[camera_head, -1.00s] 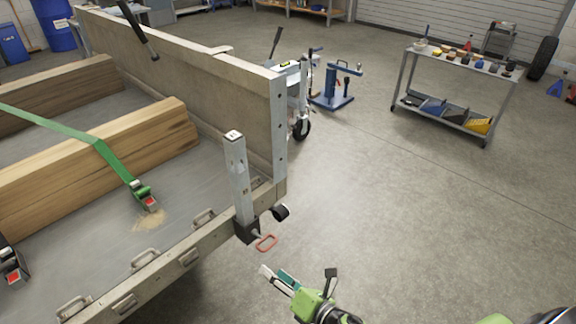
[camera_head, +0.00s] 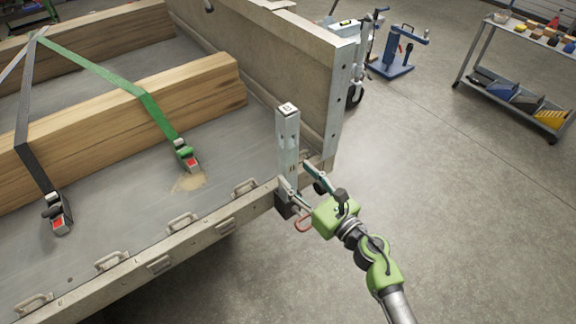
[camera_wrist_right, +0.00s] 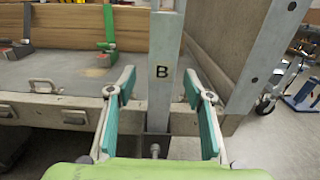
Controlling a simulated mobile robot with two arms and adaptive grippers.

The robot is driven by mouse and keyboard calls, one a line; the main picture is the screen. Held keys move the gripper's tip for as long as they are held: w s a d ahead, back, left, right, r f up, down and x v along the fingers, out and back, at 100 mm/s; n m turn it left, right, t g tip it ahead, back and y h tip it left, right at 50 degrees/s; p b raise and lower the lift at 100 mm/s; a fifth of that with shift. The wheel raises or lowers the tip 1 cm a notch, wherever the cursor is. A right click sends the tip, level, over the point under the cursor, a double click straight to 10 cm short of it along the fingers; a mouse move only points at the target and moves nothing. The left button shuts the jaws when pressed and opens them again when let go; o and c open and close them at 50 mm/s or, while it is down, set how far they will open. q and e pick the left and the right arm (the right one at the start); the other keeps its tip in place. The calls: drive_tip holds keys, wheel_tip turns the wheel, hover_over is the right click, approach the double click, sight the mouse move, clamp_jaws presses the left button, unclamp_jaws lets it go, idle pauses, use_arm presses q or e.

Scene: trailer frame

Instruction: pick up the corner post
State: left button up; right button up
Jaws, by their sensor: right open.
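The corner post (camera_head: 288,140) is a grey metal upright at the trailer's near right corner. My right gripper (camera_head: 306,186) is at the lower part of the post. In the right wrist view its open teal-padded fingers (camera_wrist_right: 160,107) stand on the left and right of the post, apart from it. My left gripper is not in view.
The trailer bed (camera_head: 120,215) carries wooden beams (camera_head: 150,105) under a green strap (camera_head: 98,70) and a dark strap (camera_head: 30,160). A tall side board (camera_head: 270,50) stands behind the post. A tool cart (camera_head: 510,90) is at the right.

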sight(292, 168)
drive_tip(key=x, duration=0.5)
drive_tip(key=shift+w+r, duration=0.1)
drive_tip(key=shift+w, duration=0.15)
clamp_jaws()
drive_tip(key=shift+r, duration=0.15)
